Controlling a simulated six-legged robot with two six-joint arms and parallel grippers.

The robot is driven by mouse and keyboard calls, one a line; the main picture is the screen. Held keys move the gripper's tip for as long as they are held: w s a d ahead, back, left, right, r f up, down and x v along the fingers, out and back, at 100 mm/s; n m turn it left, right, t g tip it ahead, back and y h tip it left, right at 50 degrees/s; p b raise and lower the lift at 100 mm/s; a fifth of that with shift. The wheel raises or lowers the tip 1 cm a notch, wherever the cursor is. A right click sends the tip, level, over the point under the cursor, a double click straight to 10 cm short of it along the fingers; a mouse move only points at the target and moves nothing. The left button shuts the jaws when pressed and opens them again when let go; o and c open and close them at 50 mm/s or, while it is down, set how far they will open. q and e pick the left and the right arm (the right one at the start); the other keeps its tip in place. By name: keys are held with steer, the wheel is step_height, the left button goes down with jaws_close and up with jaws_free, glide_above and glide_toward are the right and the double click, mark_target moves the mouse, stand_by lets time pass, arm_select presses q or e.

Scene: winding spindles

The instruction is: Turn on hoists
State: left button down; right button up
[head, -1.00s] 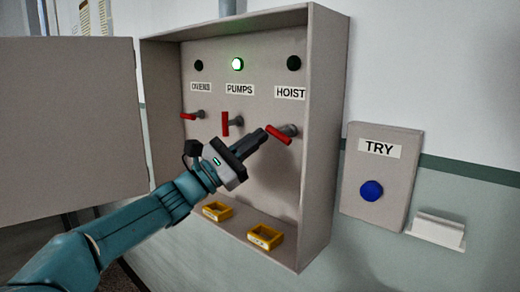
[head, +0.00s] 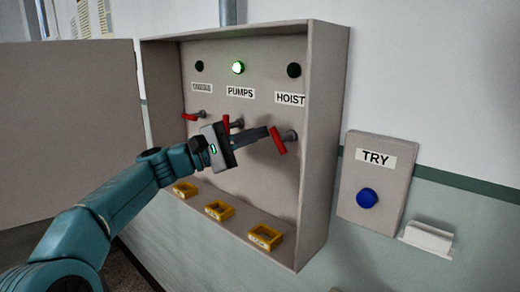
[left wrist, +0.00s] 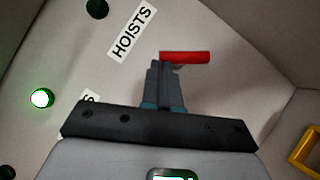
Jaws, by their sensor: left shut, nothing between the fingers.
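The red hoist handle (head: 278,140) is on the right side of the open grey box, under the HOIST label (head: 290,98). It stands steeply tilted, close to upright. The hoist lamp (head: 293,70) above it is dark. My left gripper (head: 266,133) is shut and empty, with its fingertips at the handle's left side. In the left wrist view the shut fingers (left wrist: 165,85) reach the red handle (left wrist: 186,57) near its left end; whether they touch cannot be told. My right gripper is not in view.
The pumps lamp (head: 237,67) is lit green; its red handle (head: 226,123) is partly hidden by my gripper. The left red handle (head: 190,117) lies nearly level under a dark lamp (head: 199,66). Yellow frames (head: 265,237) line the box floor. A TRY panel (head: 378,170) with a blue button is right.

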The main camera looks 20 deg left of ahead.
arm_select(q)
steer(key=shift+s+d+r+m+g+y+p, duration=0.1)
steer(key=shift+r+m+g+y+p, duration=0.25)
steer(key=shift+m, duration=0.3)
steer(key=shift+w+d+r+m+g+y+p, duration=0.15)
steer(key=shift+m+g+p, duration=0.15)
steer(key=shift+m+p, duration=0.35)
steer(key=shift+s+d+r+m+g+y+p, duration=0.15)
steer(key=shift+r+m+g+p, duration=0.15)
steer(key=shift+m, duration=0.4)
steer(key=shift+d+r+p, duration=0.1)
steer(key=shift+p, duration=0.3)
